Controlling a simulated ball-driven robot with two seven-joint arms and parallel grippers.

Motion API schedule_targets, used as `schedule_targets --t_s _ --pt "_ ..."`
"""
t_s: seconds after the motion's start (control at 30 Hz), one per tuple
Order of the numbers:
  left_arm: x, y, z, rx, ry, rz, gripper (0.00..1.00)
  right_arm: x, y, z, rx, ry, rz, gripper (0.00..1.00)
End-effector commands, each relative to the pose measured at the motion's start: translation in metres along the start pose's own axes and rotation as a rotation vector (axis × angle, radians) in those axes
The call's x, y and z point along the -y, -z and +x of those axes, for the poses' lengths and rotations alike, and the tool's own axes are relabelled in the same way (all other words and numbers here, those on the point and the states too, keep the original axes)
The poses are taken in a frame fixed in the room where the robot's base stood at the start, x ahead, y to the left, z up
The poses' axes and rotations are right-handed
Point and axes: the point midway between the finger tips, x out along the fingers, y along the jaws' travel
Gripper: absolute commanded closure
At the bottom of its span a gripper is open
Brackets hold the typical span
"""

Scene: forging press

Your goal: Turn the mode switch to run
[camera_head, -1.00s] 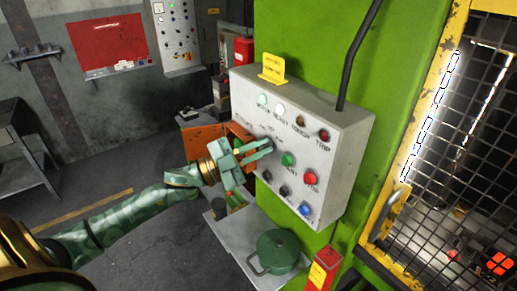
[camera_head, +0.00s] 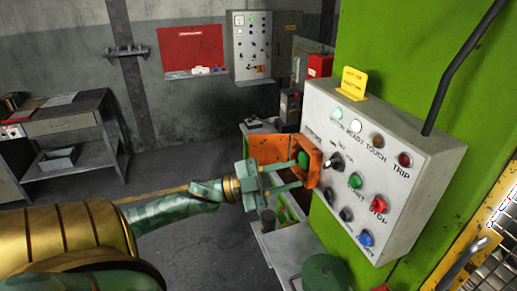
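The control box (camera_head: 392,170) is on the green press at the right. A black selector knob (camera_head: 335,161), which looks like the mode switch, sits on the left part of its face below the indicator lamps. Its small labels are too blurred to tell which position it points to. My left gripper (camera_head: 302,172) is to the left of the knob, apart from it. Its two green fingers are spread, one above the other, with nothing between them. My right gripper is not in view.
Below the knob are a green button (camera_head: 355,180), a red stop button (camera_head: 379,204), a blue button (camera_head: 366,238) and black knobs. A yellow tag (camera_head: 354,82) stands on the box. A grey shelf with a green pot (camera_head: 325,272) is below. A mesh guard is at lower right.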

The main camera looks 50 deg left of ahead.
Motion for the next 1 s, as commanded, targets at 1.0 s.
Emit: schedule_targets --t_s 1.0 --pt "-0.004 -0.003 -0.065 -0.044 0.024 0.016 0.68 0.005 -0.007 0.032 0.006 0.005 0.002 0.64"
